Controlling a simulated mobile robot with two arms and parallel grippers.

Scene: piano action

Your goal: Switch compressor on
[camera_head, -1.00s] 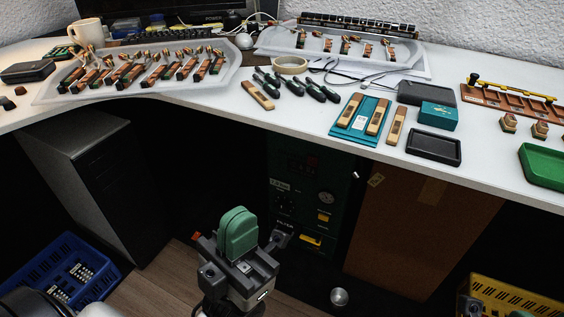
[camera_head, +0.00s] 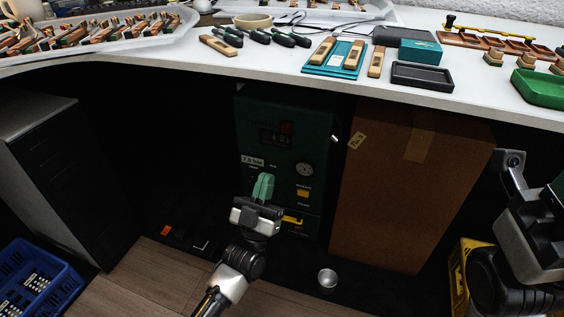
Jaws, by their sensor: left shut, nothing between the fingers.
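The compressor (camera_head: 284,124) is a dark green cabinet under the desk. Its front has a round gauge (camera_head: 304,169), a label reading about 7.0 bar (camera_head: 252,161), and small yellow parts (camera_head: 302,193). My left gripper (camera_head: 264,183), with green fingers, is shut and empty in front of the lower left of the compressor's front. It hides part of that front, and I cannot tell whether it touches. The switch itself is not clear to see. My right arm shows at the right edge; its gripper's fingertips are not clear to see.
The desk (camera_head: 190,60) overhangs the compressor and holds trays, tools and a green tray (camera_head: 540,86). A brown cardboard box (camera_head: 400,190) stands right of the compressor. A grey drawer cabinet (camera_head: 50,170) and blue crate (camera_head: 38,280) are left. A small metal cup (camera_head: 327,278) is on the floor.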

